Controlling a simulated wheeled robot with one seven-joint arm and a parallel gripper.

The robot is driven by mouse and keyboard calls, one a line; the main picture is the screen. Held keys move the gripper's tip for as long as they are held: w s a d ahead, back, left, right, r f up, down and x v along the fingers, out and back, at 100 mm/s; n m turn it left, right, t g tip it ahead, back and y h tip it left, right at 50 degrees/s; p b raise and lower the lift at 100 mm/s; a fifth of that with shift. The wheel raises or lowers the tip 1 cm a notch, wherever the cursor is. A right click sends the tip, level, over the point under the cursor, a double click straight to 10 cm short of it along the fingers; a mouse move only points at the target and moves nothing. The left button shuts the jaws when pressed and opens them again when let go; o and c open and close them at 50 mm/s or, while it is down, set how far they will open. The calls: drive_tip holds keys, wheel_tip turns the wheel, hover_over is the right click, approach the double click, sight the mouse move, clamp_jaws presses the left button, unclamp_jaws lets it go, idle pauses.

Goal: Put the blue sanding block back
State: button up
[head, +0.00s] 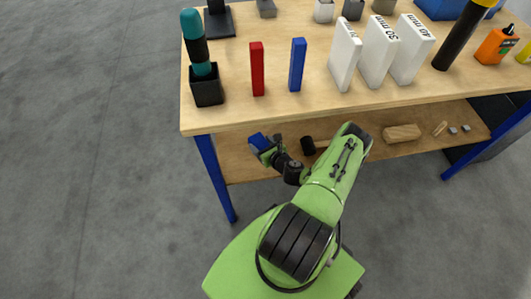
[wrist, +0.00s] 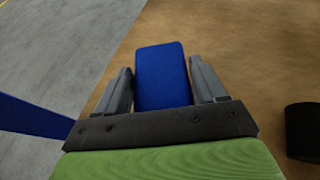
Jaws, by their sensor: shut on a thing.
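The blue sanding block (wrist: 162,75) is between the two grey fingers of my gripper (wrist: 163,88) in the wrist view, and the gripper is shut on it. The lower wooden shelf (wrist: 265,50) lies behind the block in the wrist view. I cannot tell whether the block touches the shelf.
On the bench top (head: 290,112) stand a red block (head: 257,70), an upright blue block (head: 297,65), white labelled blocks (head: 378,50) and a black holder (head: 206,87) with a teal-handled tool. The lower shelf holds a black cylinder (head: 308,146) and a wooden block (head: 402,133). A blue leg (head: 214,175) stands left.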

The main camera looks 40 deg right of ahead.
wheel_tip(320, 180, down, 7)
drive_tip(key=b, duration=0.2)
drive_tip(key=shift+a+f+b, duration=0.1)
drive_tip(key=shift+f+b, duration=0.05)
drive_tip(key=shift+b, duration=0.25)
drive_tip(key=o, duration=1.1)
drive_tip(key=shift+o, duration=0.2)
drive_tip(key=p+v, duration=0.4)
drive_tip(key=v, duration=0.8)
drive_tip(key=shift+p, duration=0.4)
